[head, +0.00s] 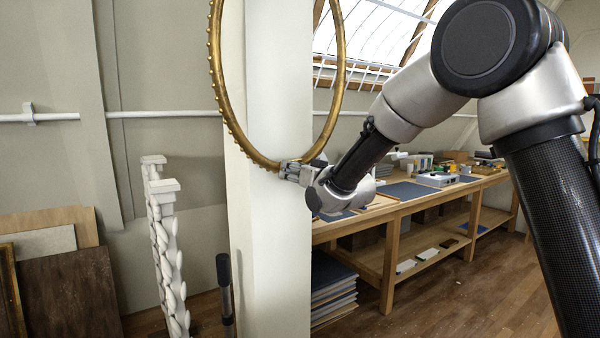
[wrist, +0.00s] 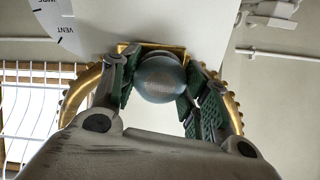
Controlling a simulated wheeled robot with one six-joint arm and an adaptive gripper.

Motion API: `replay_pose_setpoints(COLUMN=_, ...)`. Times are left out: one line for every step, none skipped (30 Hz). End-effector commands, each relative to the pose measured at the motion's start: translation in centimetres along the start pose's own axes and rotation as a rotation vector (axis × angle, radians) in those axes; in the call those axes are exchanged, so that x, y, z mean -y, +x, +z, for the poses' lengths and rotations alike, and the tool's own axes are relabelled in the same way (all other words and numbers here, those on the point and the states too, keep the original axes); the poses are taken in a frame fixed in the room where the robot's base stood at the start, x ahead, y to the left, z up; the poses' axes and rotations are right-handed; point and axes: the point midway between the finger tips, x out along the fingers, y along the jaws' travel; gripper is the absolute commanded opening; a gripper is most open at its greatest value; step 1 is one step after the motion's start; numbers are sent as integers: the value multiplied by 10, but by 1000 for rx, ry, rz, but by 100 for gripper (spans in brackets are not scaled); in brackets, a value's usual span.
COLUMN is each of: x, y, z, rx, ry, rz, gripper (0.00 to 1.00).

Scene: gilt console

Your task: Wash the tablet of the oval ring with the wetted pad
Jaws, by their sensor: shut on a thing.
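The gilt oval ring (head: 216,75) with a beaded outer edge stands upright in front of a white pillar in the head view; parts of it show on both sides in the wrist view (wrist: 80,92). My gripper (head: 290,171) is at the ring's lower end. In the wrist view my gripper (wrist: 160,84) is shut on a round blue-grey pad (wrist: 160,78). A gilt tablet (wrist: 125,48) shows behind the pad, mostly covered by it. I cannot tell whether the pad touches the tablet. In the head view the pad and tablet cannot be made out.
A white pillar (head: 273,240) stands behind the ring. A white carved post (head: 165,235) and a dark post (head: 226,290) stand to the left. A workbench (head: 420,197) with various items is behind my arm. A dial marked "VENT" (wrist: 62,22) shows in the wrist view.

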Motion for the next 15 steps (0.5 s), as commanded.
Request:
replay_pose_setpoints(x=6, y=1, z=1, rx=0, ry=0, rz=-3, gripper=26)
replay_pose_setpoints(x=9, y=1, z=2, rx=0, ry=-1, rz=-3, gripper=26)
replay_pose_setpoints(x=12, y=1, z=2, rx=0, ry=0, rz=-3, gripper=26)
replay_pose_setpoints(x=14, y=1, z=3, rx=0, ry=0, rz=-2, gripper=26)
replay_pose_setpoints(x=16, y=1, z=3, rx=0, ry=0, rz=-2, gripper=26)
replay_pose_setpoints(x=18, y=1, z=4, rx=0, ry=0, rz=-2, gripper=26)
replay_pose_setpoints(x=18, y=1, z=4, rx=0, ry=0, rz=-1, gripper=26)
replay_pose_setpoints(x=19, y=1, z=4, rx=0, ry=0, rz=-1, gripper=26)
replay_pose_setpoints(x=19, y=1, z=4, rx=0, ry=0, rz=-1, gripper=26)
replay_pose_setpoints(x=18, y=1, z=4, rx=0, ry=0, rz=-1, gripper=26)
replay_pose_setpoints(x=18, y=1, z=4, rx=0, ry=0, rz=-1, gripper=26)
replay_pose_setpoints(x=18, y=1, z=4, rx=0, ry=0, rz=-1, gripper=26)
replay_pose_setpoints(x=18, y=1, z=4, rx=0, ry=0, rz=-1, gripper=26)
replay_pose_setpoints(x=18, y=1, z=4, rx=0, ry=0, rz=-1, gripper=26)
replay_pose_setpoints(x=18, y=0, z=4, rx=0, ry=0, rz=-1, gripper=26)
